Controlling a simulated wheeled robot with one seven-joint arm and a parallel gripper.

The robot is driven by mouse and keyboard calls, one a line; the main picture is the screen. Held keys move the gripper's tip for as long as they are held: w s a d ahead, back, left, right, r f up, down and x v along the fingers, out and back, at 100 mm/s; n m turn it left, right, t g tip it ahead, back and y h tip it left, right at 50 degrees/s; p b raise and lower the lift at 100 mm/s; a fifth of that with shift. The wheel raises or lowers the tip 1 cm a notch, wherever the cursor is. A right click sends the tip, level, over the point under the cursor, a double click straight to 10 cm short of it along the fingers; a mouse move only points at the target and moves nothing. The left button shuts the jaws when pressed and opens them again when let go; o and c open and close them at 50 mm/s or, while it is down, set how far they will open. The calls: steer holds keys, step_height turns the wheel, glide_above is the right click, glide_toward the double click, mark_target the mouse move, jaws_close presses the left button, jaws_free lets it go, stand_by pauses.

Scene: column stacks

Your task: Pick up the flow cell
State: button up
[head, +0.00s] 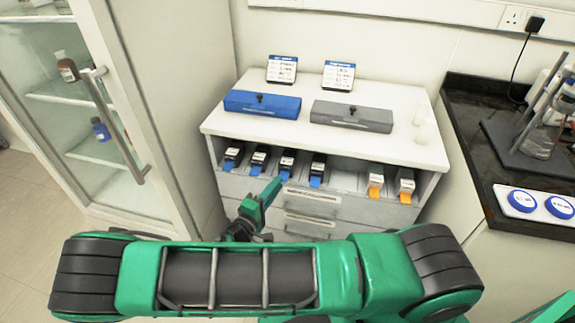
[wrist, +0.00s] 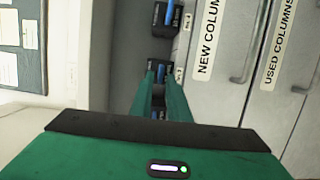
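Several small black-and-white cartridges with blue front tabs stand in the cabinet's open bay, and none is clearly marked as a flow cell. My gripper (head: 272,188) reaches in from the front, its tips near the tab of the third blue-tabbed cartridge (head: 288,160) from the left. In the wrist view the two green fingers (wrist: 161,78) stand a little apart on either side of a blue tab on a dark cartridge (wrist: 163,60). I cannot tell whether they touch it. Another blue-and-black cartridge (wrist: 165,18) shows above it.
Two orange-tabbed cartridges (head: 376,182) stand at the bay's right. A blue case (head: 262,104) and a grey case (head: 351,116) lie on the white cabinet top (head: 225,122). Drawers labelled NEW COLUMN (wrist: 208,35) and USED COLUMNS (wrist: 280,42) are closed. A glass-fronted cupboard (head: 105,110) stands left.

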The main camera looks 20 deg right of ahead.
mark_target(287, 168)
steer(key=x, duration=0.4)
steer(key=shift+s+d+f, duration=0.1)
steer(key=shift+s, duration=0.05)
steer(key=shift+c, duration=0.6)
jaws_close()
